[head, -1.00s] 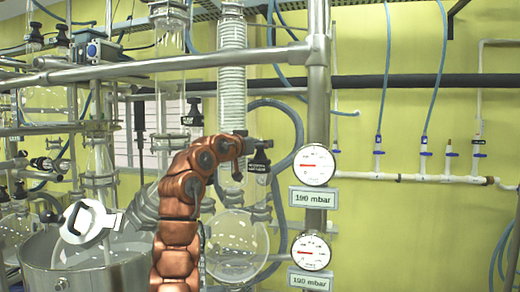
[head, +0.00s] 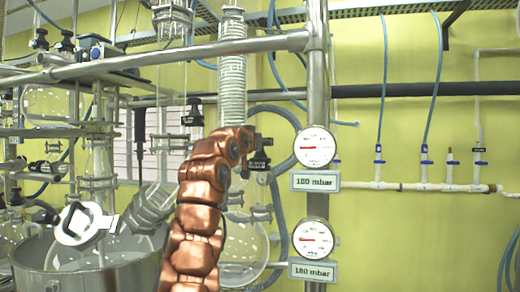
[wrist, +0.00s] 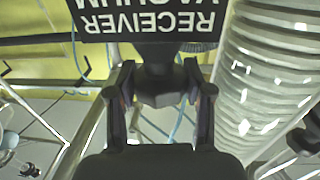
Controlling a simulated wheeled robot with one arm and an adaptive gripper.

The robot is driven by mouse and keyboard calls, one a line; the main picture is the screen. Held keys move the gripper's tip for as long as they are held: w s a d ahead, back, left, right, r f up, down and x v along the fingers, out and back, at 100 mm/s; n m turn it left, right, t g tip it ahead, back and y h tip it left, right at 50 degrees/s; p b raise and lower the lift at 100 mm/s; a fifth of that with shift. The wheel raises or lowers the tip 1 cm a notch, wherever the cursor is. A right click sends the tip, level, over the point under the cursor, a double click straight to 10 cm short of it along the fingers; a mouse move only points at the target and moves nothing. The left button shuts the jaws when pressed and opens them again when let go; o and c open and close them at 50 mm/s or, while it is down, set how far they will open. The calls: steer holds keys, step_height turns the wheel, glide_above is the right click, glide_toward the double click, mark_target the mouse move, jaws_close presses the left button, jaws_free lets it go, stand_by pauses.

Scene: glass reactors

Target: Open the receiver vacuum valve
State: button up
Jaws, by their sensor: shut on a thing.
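The receiver vacuum valve (wrist: 160,88) is a dark handle under a black label plate (wrist: 150,20) with white letters reading RECEIVER VACUUM, upside down in the wrist view. My gripper (wrist: 160,100) has its two black fingers on either side of this handle and is shut on it. In the head view the valve's small black tag (head: 258,165) shows just right of my copper-coloured arm, above the round glass receiver flask (head: 243,245).
Two round gauges stand right of the valve, the upper gauge (head: 315,146) and lower gauge (head: 313,238), each with a 180 mbar plate. A steel post (head: 317,70) and a ribbed condenser column (head: 232,85) are close by. A metal pot (head: 90,265) stands at lower left.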

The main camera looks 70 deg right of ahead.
steer(key=shift+s+f+t, duration=0.1)
steer(key=shift+t, duration=0.2)
steer(key=shift+n, duration=0.3)
steer(key=shift+t+b, duration=0.4)
steer(key=shift+n+t, duration=0.4)
steer(key=shift+n+t, duration=0.3)
steer(key=shift+t, duration=0.1)
steer(key=shift+r+n+t+y+p, duration=0.25)
steer(key=shift+n+t+y+p, duration=0.15)
steer(key=shift+n+t, duration=0.5)
steer(key=shift+f+t, duration=0.15)
steer(key=shift+t, duration=0.35)
steer(key=o, duration=0.9)
